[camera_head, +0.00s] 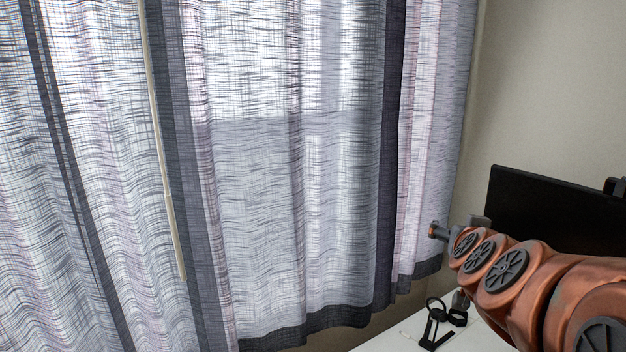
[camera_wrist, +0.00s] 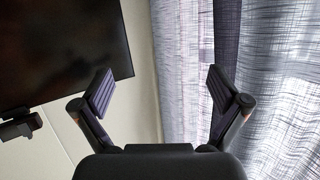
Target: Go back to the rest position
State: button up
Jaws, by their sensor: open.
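My gripper (camera_wrist: 162,90) shows in the wrist view with its two dark fingers spread wide apart. Nothing is between them. A bare wall and the edge of the curtain show behind the gap. In the head view my copper-coloured arm reaches in from the lower right, towards the curtain and in front of a black monitor. I cannot make out the fingers clearly in that view.
A grey-white curtain (camera_head: 290,200) fills the left and middle; it also shows in the wrist view (camera_wrist: 280,80). A black monitor (camera_head: 550,207) stands at right; its dark screen shows in the wrist view (camera_wrist: 65,50). A small black ringed object (camera_head: 433,330) is on the white desk (camera_head: 478,338).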

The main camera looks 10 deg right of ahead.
jog(key=s+a+f+n+g+y, duration=0.3)
jog(key=s+a+f+y, duration=0.1)
jog(key=a+f, duration=0.5)
jog(key=s+a+f+n+g+y, duration=0.2)
jog(key=s+a+f+g+y, duration=0.25)
jog(key=a, duration=0.65)
jog(key=s+f+g, duration=0.3)
jog(key=s, duration=0.7)
jog(key=s+f+n+g+h, duration=0.1)
jog(key=s+f+g, duration=0.3)
jog(key=s, duration=0.5)
jog(key=shift+s+a, duration=0.35)
jog(key=shift+a, duration=0.05)
